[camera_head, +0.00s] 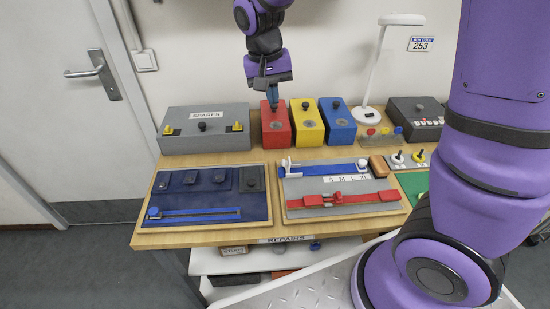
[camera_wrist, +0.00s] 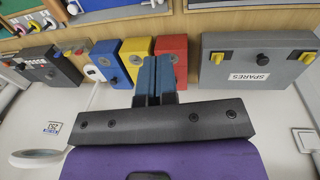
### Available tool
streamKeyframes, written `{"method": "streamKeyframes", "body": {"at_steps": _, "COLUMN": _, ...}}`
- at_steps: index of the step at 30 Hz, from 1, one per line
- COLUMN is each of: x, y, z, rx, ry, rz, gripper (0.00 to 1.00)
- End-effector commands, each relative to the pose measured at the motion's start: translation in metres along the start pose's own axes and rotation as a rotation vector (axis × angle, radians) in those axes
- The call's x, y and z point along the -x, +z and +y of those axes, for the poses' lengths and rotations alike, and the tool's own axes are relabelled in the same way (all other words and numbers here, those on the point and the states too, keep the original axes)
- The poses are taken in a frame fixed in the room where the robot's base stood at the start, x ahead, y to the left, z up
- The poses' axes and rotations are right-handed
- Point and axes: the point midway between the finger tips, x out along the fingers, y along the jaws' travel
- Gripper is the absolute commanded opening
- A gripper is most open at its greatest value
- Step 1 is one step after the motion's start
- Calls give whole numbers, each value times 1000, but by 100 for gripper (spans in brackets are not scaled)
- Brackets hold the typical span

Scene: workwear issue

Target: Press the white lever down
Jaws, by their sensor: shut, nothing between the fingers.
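The white lever (camera_head: 287,163) stands at the upper left corner of a grey panel (camera_head: 300,207) on the table. Part of a white piece, seemingly the same lever, shows at the top edge of the wrist view (camera_wrist: 154,3). My gripper (camera_head: 271,98) points down at the red box (camera_head: 276,127), behind and a little left of the lever, and apart from the lever. Its blue fingers (camera_wrist: 155,70) are shut and empty. In the wrist view they hide part of the red and yellow boxes. I cannot tell whether the fingertips touch the red box.
A yellow box (camera_head: 308,125) and a blue box (camera_head: 339,124) stand beside the red one. A grey SPARES box (camera_head: 205,130) is at left. A blue slider (camera_head: 325,169) and red slider (camera_head: 345,199) lie on the panel. A white lamp (camera_head: 385,60) stands behind, right.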

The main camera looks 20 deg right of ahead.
Motion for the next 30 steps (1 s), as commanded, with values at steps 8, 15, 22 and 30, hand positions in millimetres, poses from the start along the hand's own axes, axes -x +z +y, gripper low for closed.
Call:
{"method": "streamKeyframes", "body": {"at_steps": 8, "x": -50, "y": -14, "z": -39, "rx": -25, "ry": 93, "rz": -34, "gripper": 0}}
{"method": "streamKeyframes", "body": {"at_steps": 15, "x": -90, "y": -20, "z": -67, "rx": -47, "ry": 168, "rz": -44, "gripper": 0}}
{"method": "streamKeyframes", "body": {"at_steps": 22, "x": -113, "y": -21, "z": -81, "rx": -59, "ry": 209, "rz": -43, "gripper": 0}}
{"method": "streamKeyframes", "body": {"at_steps": 30, "x": -116, "y": -22, "z": -83, "rx": -62, "ry": 216, "rz": -42, "gripper": 0}}
